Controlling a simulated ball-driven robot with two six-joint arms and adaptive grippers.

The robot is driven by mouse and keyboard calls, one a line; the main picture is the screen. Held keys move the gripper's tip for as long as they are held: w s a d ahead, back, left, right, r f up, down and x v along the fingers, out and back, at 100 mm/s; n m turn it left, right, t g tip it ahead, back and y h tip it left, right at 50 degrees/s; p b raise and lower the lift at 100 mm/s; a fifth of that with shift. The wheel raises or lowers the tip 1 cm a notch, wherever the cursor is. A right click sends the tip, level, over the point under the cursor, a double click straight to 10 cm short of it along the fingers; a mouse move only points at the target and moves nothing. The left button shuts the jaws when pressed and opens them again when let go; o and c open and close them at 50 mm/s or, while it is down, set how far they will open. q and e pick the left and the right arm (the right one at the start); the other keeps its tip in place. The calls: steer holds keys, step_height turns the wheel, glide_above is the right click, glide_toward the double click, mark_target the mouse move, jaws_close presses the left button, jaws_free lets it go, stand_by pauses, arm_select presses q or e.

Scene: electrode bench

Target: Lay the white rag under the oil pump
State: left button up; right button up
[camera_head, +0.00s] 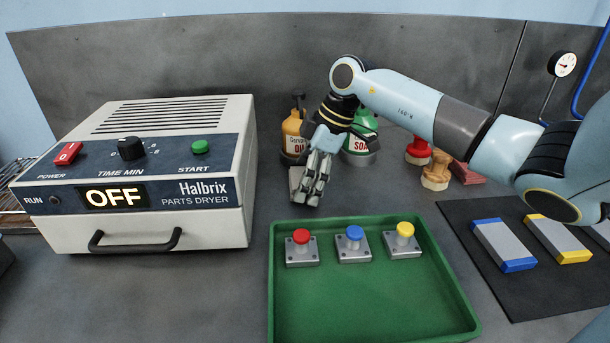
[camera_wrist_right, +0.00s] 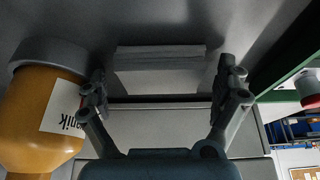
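The oil pump (camera_head: 291,132) is an amber bottle with a dark pump top and an "OIL" label, upright in a grey ring-shaped base at the back. It shows close at the left of the right wrist view (camera_wrist_right: 38,118). A pale, flat folded piece, apparently the white rag (camera_wrist_right: 160,58), lies on the bench just beyond my right fingertips. In the head view its light edge (camera_head: 295,180) shows, the rest hidden by my gripper. My right gripper (camera_head: 314,196) points down in front of the pump, fingers apart, nothing between them. My left gripper is out of view.
A green soap bottle (camera_head: 362,132) stands right of the pump. A parts dryer (camera_head: 150,180) fills the left. A green tray (camera_head: 375,290) with red, blue and yellow buttons is in front. A black mat (camera_head: 490,265) with blocks lies right.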

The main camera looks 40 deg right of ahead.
steer(key=shift+r, duration=0.1)
steer(key=v, duration=1.2)
